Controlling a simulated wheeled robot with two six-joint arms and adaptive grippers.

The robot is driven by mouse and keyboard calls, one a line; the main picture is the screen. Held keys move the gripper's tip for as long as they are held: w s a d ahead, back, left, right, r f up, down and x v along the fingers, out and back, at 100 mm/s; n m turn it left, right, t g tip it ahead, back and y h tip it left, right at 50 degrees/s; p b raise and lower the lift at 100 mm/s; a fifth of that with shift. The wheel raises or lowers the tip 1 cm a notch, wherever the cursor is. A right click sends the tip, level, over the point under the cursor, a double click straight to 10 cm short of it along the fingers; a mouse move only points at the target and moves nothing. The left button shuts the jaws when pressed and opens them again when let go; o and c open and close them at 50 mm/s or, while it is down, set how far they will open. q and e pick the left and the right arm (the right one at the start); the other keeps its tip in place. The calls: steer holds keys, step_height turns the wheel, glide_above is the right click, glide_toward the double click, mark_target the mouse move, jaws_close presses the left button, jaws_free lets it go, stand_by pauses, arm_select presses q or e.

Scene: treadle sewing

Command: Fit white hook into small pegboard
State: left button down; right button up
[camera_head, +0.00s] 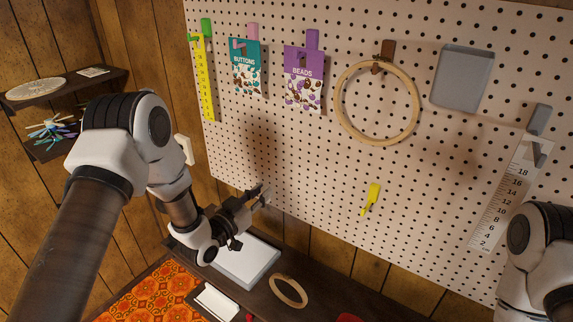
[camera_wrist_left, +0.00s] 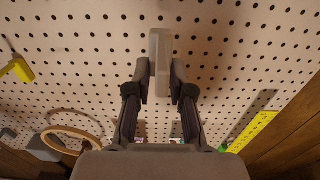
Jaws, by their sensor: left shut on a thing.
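My left gripper (camera_head: 262,195) is in front of the lower left part of a perforated pegboard (camera_head: 310,185). In the left wrist view, its two fingers (camera_wrist_left: 160,82) are shut on a pale, whitish hook (camera_wrist_left: 160,48), which points toward the board. Whether the hook touches the board cannot be told. In the head view the hook is hard to make out at the fingertips. The pegboard (camera_wrist_left: 75,55) fills most of the wrist view. I cannot tell which board is the small one. My right arm shows at the right edge, but its gripper is out of view.
On the board hang a yellow ruler (camera_head: 204,85), a buttons packet (camera_head: 245,80), a beads packet (camera_head: 303,92), a wooden hoop (camera_head: 341,105), a grey tray (camera_head: 462,80) and a metal ruler (camera_head: 497,208). A bare yellow hook (camera_head: 371,198) sits lower. A white slab (camera_head: 250,265) and small ring (camera_head: 288,291) lie below.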

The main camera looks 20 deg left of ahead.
arm_select(q)
steer(key=shift+f, duration=0.25)
step_height(320, 180, up, 8)
steer(key=b, duration=0.1)
steer(key=shift+s+a, duration=0.15)
steer(key=shift+s, duration=0.25)
steer(key=shift+w+b, duration=0.1)
steer(key=shift+b, duration=0.2)
steer(key=shift+b+x, duration=0.65)
steer(key=shift+x, duration=2.15)
steer(key=shift+r, duration=0.1)
